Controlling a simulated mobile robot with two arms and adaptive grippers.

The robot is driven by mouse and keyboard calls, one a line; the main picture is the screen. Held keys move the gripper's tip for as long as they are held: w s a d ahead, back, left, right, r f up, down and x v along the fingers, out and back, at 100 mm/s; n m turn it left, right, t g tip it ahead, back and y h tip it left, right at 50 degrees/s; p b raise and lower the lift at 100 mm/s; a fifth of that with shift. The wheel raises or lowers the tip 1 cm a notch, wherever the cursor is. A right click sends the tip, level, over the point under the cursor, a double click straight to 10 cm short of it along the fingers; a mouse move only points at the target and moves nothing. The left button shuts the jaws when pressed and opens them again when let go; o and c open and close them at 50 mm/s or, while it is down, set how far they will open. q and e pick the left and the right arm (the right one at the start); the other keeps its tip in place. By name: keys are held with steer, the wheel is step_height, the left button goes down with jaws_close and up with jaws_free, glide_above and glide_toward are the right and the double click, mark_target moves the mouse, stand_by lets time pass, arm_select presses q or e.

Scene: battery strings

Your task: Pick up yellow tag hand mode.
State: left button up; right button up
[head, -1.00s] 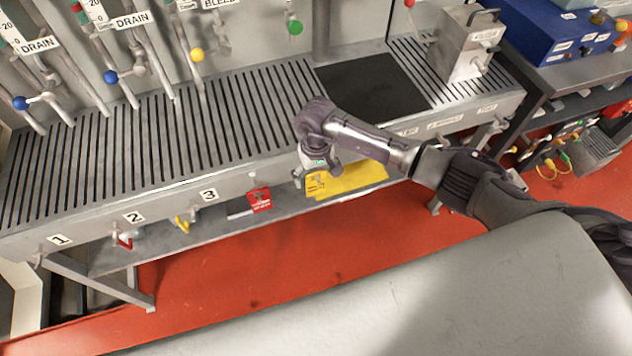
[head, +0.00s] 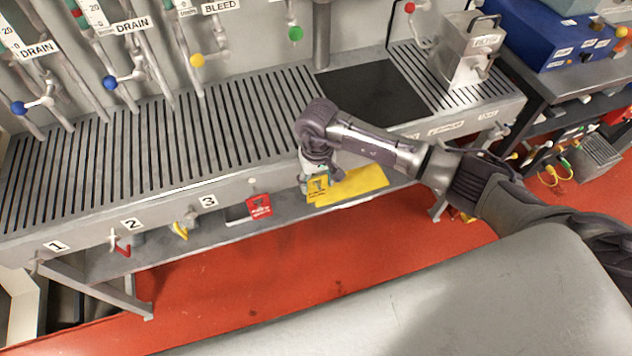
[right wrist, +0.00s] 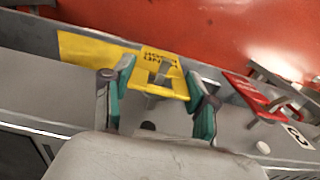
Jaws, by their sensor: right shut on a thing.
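A small yellow tag (head: 317,189) with dark lettering is at the front edge of the bench, in my right gripper (head: 318,176). In the right wrist view the tag (right wrist: 158,88) sits between the teal-padded fingers of the right gripper (right wrist: 163,100), its lettering upside down and only partly legible. A grey peg or bracket shows in front of the tag; I cannot tell whether the tag is still attached to it. My left gripper is not in view.
A larger yellow sheet (head: 355,185) lies behind the tag on the lower shelf. A red tag (head: 260,206) hangs just left. Red (head: 123,248) and yellow (head: 180,231) handles are farther left. The slatted bench top (head: 200,140) is mostly clear.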

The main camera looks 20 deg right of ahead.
steer(key=s+b, duration=0.1)
steer(key=s, duration=0.4)
steer(key=s+b, duration=0.1)
steer(key=s, duration=0.5)
steer(key=s+b, duration=0.1)
steer(key=s, duration=0.4)
steer(key=shift+s+d, duration=0.3)
steer(key=shift+d, duration=0.05)
steer(key=shift+s, duration=0.35)
